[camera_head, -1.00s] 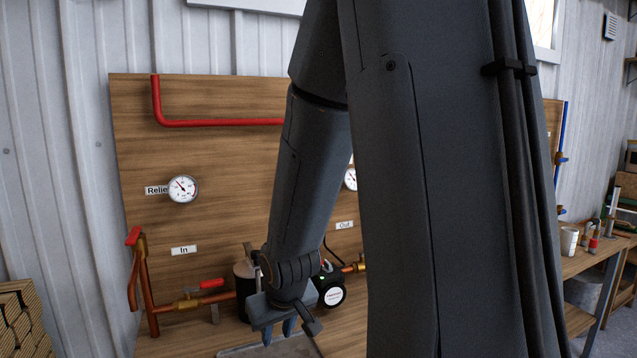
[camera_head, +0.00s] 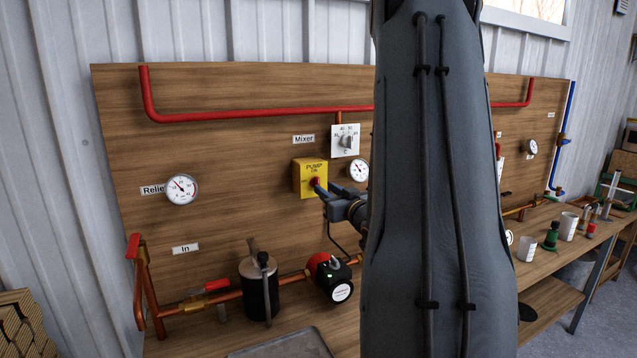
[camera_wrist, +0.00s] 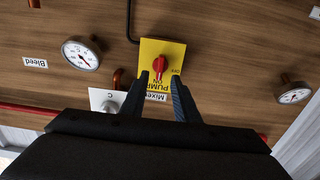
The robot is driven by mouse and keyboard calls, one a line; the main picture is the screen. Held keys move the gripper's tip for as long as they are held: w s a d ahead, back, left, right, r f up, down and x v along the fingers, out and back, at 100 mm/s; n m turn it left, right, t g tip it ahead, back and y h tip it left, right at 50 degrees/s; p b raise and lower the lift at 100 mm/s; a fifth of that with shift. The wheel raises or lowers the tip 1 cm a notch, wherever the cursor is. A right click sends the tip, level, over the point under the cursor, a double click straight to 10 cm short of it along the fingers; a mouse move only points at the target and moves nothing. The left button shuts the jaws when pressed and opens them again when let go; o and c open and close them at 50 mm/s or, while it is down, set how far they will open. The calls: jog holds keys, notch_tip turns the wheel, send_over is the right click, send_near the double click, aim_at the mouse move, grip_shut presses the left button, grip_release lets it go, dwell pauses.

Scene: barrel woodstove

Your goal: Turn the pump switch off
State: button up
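The pump switch is a yellow box (camera_head: 304,178) marked PUMP on the wooden board, with a red knob (camera_head: 315,182) on its front. In the wrist view, which is upside down, the red knob (camera_wrist: 159,65) stands lengthwise up and down, in line with the ON mark. The OFF mark is to its side. My gripper (camera_head: 322,189) is at the front of the box. In the wrist view my gripper (camera_wrist: 160,76) is open, with one fingertip on each side of the knob. I cannot tell whether the fingers touch it.
A white mixer dial (camera_head: 345,140) and a round gauge (camera_head: 359,170) are close to the switch. Below are a black pump (camera_head: 333,278), a dark canister (camera_head: 260,290) and copper pipes (camera_head: 232,296). My arm hides the middle right of the board.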

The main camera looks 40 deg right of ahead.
aim_at(319, 184)
jog(key=shift+p+x, duration=0.75)
jog(key=shift+x, duration=1.9)
jog(key=c, duration=0.7)
jog(key=shift+n+b, duration=0.4)
jog(key=shift+b, duration=0.1)
jog(key=n+b, duration=0.5)
jog(key=b, duration=0.1)
jog(key=n+b, duration=0.6)
jog(key=b, duration=0.1)
jog(key=n+b, duration=0.6)
jog(key=b, duration=0.1)
jog(key=shift+a+f, duration=0.25)
jog(key=shift+f, duration=0.1)
